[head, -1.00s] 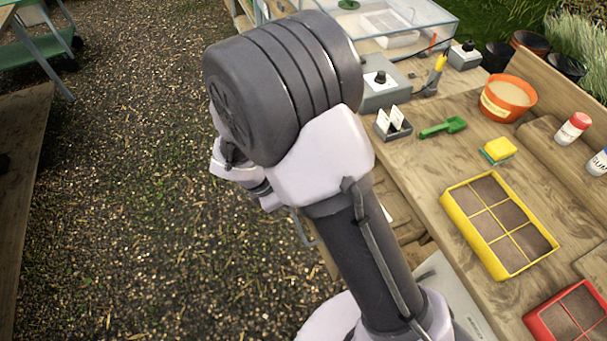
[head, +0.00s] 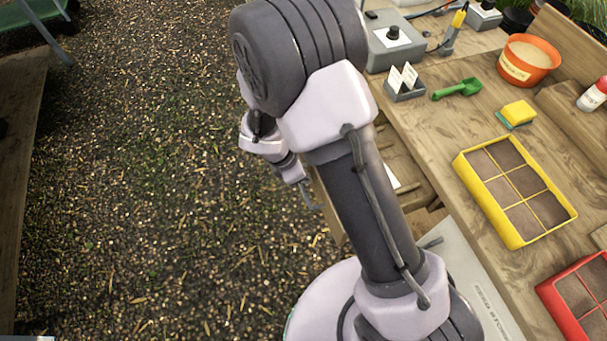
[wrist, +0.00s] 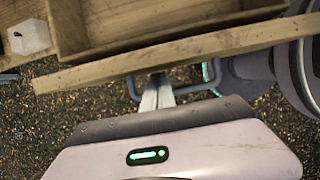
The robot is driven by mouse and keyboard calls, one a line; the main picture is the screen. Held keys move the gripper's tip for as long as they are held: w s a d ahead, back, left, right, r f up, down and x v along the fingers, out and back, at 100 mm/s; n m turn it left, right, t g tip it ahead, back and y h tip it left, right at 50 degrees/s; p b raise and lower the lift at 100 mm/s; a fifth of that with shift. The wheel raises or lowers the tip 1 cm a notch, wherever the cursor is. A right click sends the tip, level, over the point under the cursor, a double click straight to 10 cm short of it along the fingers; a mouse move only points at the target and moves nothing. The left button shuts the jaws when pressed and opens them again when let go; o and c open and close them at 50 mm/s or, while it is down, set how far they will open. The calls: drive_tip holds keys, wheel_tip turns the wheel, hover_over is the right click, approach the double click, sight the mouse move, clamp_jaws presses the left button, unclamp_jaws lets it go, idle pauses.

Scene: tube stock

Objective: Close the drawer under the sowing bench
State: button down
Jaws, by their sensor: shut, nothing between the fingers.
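The drawer (head: 404,172) under the sowing bench (head: 430,118) stands open, pulled out to the left of the bench edge and partly hidden by my arm in the head view. In the wrist view its wooden front board (wrist: 180,55) crosses the picture, with a blue-grey bar handle (wrist: 197,88) on its outer side. My gripper (wrist: 158,80) is shut and empty, its fingertips close to the front board within the width of the handle. I cannot tell whether they touch it. A compartment inside the drawer shows behind the board.
A small white block (wrist: 30,37) shows at upper left in the wrist view. On the bench are a yellow seed tray (head: 463,172), a red tray (head: 548,293), a green scoop (head: 459,89) and an orange pot (head: 528,60). Open gravel (head: 150,200) lies left of the drawer.

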drive_tip(key=shift+d, duration=0.1)
drive_tip(key=w+d+p, duration=0.1)
drive_tip(key=w+d, duration=0.1)
drive_tip(key=d, duration=0.6)
drive_tip(key=w+d+p, duration=0.1)
drive_tip(key=w+d, duration=0.1)
drive_tip(key=d, duration=0.6)
drive_tip(key=w+d+p, duration=0.2)
drive_tip(key=w+d, duration=0.1)
drive_tip(key=d, duration=0.6)
drive_tip(key=shift+w, duration=0.1)
drive_tip(key=shift+w+d+r, duration=0.1)
drive_tip(key=shift+w+d, duration=0.05)
drive_tip(key=shift+d, duration=0.2)
